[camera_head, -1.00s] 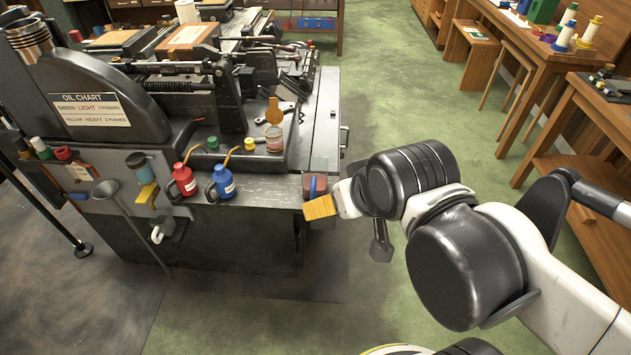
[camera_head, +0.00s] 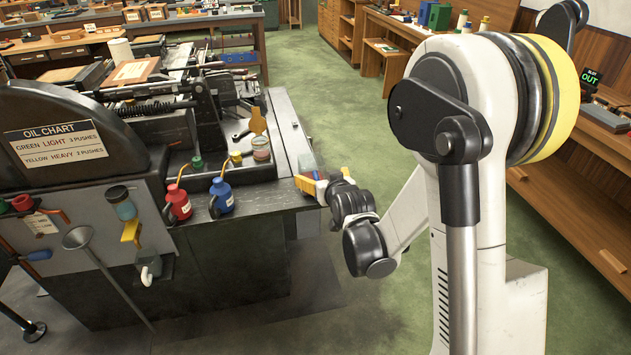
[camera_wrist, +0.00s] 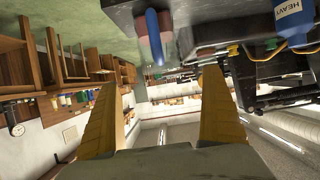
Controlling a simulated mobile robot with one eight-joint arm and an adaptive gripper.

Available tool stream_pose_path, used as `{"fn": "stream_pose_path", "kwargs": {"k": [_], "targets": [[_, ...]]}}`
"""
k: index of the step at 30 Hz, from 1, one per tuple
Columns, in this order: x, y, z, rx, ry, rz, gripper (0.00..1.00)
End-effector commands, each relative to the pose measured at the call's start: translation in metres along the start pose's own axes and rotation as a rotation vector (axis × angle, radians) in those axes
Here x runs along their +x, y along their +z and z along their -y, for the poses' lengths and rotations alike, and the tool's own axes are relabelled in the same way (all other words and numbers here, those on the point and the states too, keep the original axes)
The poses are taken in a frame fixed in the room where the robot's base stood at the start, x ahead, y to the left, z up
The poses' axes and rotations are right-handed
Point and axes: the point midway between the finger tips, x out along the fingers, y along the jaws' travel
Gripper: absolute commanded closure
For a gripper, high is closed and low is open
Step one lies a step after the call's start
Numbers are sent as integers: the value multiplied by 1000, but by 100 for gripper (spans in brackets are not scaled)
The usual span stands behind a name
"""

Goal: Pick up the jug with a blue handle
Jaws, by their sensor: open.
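The jug with a blue handle (camera_wrist: 153,36) shows at the top middle of the wrist view, with a reddish body partly behind the handle. It is at the bench's front right corner; in the head view only a bit of blue (camera_head: 317,175) shows by my gripper, which hides most of it. My gripper (camera_head: 307,185) has yellow fingers and is at that corner beside the jug. In the wrist view the fingers (camera_wrist: 157,80) are wide apart with nothing between them, and the handle lies beyond the tips, roughly in line with the gap.
A red oil can (camera_head: 179,205) and a blue oil can (camera_head: 222,199) stand on the bench edge (camera_head: 262,200) left of my gripper. Green floor (camera_head: 350,105) is open to the right.

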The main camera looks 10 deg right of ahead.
Motion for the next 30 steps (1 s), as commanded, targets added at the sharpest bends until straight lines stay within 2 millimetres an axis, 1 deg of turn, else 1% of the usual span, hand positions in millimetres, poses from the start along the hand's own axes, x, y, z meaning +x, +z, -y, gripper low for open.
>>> {"fn": "stream_pose_path", "kwargs": {"k": [1,3,7,12,17,24,27,30], "targets": [[5,5,0,0,1,-9,5],[10,8,0,0,1,-16,5],[23,9,0,0,1,-19,5],[52,9,0,1,1,-18,5],[70,9,1,1,1,-18,5],[106,12,6,1,1,-18,5],[115,10,6,1,1,-18,5],[117,8,6,1,1,-18,5]]}}
